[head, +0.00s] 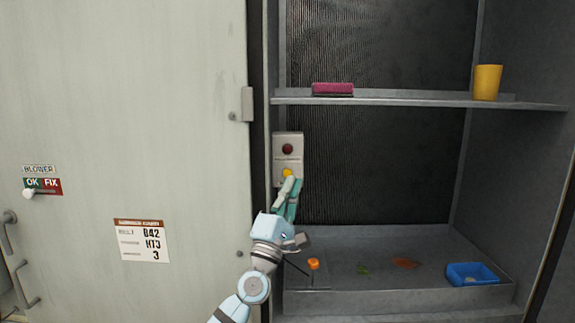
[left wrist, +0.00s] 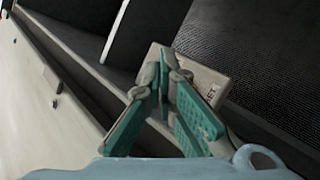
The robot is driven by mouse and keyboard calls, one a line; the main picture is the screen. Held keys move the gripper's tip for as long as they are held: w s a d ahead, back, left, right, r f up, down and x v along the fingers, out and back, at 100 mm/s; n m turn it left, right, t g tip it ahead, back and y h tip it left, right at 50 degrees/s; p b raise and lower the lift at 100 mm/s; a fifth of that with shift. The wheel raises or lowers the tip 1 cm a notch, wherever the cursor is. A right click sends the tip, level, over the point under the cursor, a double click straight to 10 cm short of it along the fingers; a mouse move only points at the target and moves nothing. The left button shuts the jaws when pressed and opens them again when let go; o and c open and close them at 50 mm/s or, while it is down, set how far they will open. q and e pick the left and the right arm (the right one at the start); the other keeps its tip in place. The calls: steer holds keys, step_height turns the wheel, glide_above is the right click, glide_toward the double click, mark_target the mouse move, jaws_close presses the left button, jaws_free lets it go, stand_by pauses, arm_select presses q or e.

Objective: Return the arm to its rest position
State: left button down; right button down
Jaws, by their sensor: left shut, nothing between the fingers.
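My left gripper (head: 291,183) is shut and empty, its teal fingers together and pointing up. In the head view its tips are at the lower part of a grey control box (head: 288,148), which has a dark red round part above and a yellow button (head: 287,172) below. The fingertips overlap the area just by the yellow button; I cannot tell whether they touch it. In the left wrist view the closed fingers (left wrist: 163,85) lie in front of the box (left wrist: 205,75) and hide part of it. My right gripper is not in view.
The open cabinet has a shelf (head: 400,101) with a pink brush (head: 332,89) and yellow cup (head: 487,82). Its lower tray (head: 400,299) holds a blue container (head: 472,274), stains and an orange knob (head: 313,264). A pale door (head: 130,130) with a BLOWER switch (head: 42,185) stands left.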

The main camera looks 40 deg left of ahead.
arm_select(q)
steer(key=shift+s+d, duration=0.3)
steer(key=shift+s, duration=0.1)
steer(key=shift+f, duration=0.1)
